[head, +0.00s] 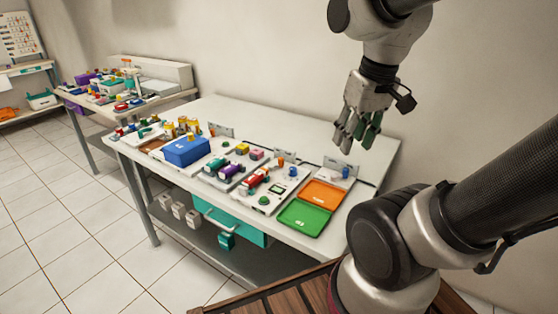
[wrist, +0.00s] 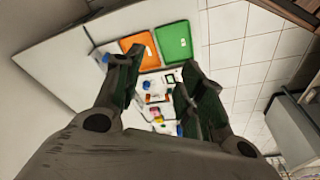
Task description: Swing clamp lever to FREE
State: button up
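I cannot pick out the clamp lever or any FREE marking; the parts on the table are too small to tell. Small devices sit on pale panels on the white table (head: 370,150), among them a red device (head: 256,181) and a purple device (head: 230,171). My gripper (head: 357,132) hangs high above the table's right end, pointing down. Its fingers are apart, and in the wrist view (wrist: 162,68) nothing shows held between them. In that view the panels lie well beyond the fingers, which partly hide them.
An orange tray (head: 324,193) and a green tray (head: 304,217) lie at the table's right end. A blue box (head: 185,151) stands toward the left. A teal drawer (head: 232,224) hangs below the front edge. A second cluttered table (head: 150,98) stands behind left. Tiled floor is clear at left.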

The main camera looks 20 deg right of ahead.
jog(key=w+a+f+m+g, duration=0.1)
jog(key=w+f+g, duration=0.15)
jog(key=w, duration=0.35)
jog(key=w+f+g, duration=0.1)
jog(key=w+f, duration=0.2)
jog(key=w, duration=0.2)
jog(key=m, duration=1.2)
send_over(281, 158)
jog(key=shift+t, duration=0.35)
notch_tip(281, 158, down, 10)
jog(key=shift+r, duration=0.1)
jog(key=shift+m, duration=0.8)
notch_tip(281, 158, down, 8)
